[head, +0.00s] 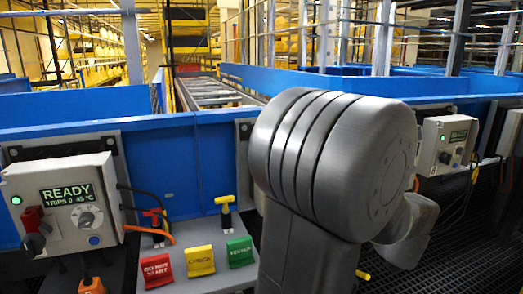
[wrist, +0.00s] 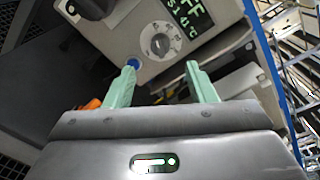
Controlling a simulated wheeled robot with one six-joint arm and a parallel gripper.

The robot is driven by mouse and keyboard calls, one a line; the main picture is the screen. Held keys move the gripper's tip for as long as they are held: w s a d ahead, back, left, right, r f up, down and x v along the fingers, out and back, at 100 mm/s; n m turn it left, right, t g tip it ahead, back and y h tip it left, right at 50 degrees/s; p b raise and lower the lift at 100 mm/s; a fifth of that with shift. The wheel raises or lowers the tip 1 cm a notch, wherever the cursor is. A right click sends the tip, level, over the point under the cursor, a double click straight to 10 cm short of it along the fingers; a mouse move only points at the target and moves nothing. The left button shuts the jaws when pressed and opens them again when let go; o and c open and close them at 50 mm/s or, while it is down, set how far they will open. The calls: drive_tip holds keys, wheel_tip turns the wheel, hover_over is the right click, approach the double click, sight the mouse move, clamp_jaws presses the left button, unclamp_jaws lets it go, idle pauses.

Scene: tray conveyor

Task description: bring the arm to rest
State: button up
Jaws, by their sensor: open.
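My gripper (wrist: 161,67) shows in the wrist view with its two pale green fingers apart and nothing between them. In the head view my grey arm fills the middle right, bent, and hides the gripper.
A control box (head: 64,190) at the left reads READY, with a red switch (head: 33,220). Red (head: 157,271), yellow (head: 200,261) and green (head: 240,251) tags stand on a shelf. Another box (head: 447,142) is at the right. A blue wall (head: 185,150) fronts the conveyor (head: 212,93).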

drive_tip(key=w+a+m+y+p, duration=0.1)
drive_tip(key=w+a+m+p, duration=0.1)
drive_tip(key=w+m+p, duration=0.7)
drive_tip(key=m+p, duration=0.7)
drive_tip(key=p, duration=0.5)
drive_tip(key=shift+a+f+m+y+p, duration=0.25)
drive_tip(key=shift+a+m+y+p, duration=0.05)
drive_tip(key=shift+m, duration=0.1)
idle(0.4)
drive_tip(key=shift+s+f, duration=0.1)
idle(0.4)
